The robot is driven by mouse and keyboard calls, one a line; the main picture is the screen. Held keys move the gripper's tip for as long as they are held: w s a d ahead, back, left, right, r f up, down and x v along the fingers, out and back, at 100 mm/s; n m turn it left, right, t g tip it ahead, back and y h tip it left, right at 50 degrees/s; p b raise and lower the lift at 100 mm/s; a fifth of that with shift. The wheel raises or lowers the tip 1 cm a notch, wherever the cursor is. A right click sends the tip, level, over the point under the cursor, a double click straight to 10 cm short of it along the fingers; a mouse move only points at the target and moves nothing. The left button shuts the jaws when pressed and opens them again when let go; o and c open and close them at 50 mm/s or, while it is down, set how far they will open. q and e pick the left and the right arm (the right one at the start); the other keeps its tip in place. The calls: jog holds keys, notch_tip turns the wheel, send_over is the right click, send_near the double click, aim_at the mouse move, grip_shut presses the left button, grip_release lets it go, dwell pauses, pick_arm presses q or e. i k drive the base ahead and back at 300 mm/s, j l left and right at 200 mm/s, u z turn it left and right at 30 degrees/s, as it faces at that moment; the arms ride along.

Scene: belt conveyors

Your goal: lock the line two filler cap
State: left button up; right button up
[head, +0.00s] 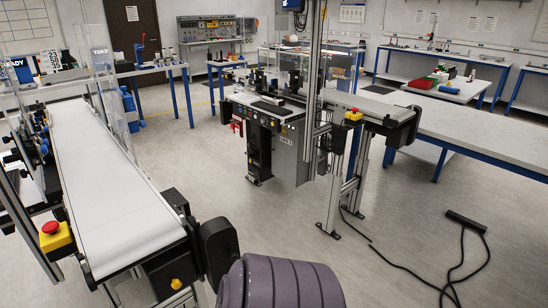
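I cannot make out a filler cap or a line two label in the head view. A belt conveyor (100,185) with a white belt runs along the left, with clear upright panels at its far end. A second conveyor line (375,107) stands at centre right, beside a grey machine cabinet (290,150). Neither of my grippers is in view. A purple-grey ribbed rounded part at the bottom centre hides some floor; I cannot tell what it is.
A red emergency button on a yellow box (55,235) sits by the left conveyor's near end; another yellow box (353,115) is on the second line. A long white table (470,135) stands at right. Floor between is open, with a black cable (462,250) at right.

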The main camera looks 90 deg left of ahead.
aim_at(176, 284)
jog(key=i+j+u, duration=0.25)
jog(key=u, duration=0.25)
jog(key=i+j+u, duration=0.15)
jog(key=i+u, duration=0.2)
jog(key=u, duration=3.4)
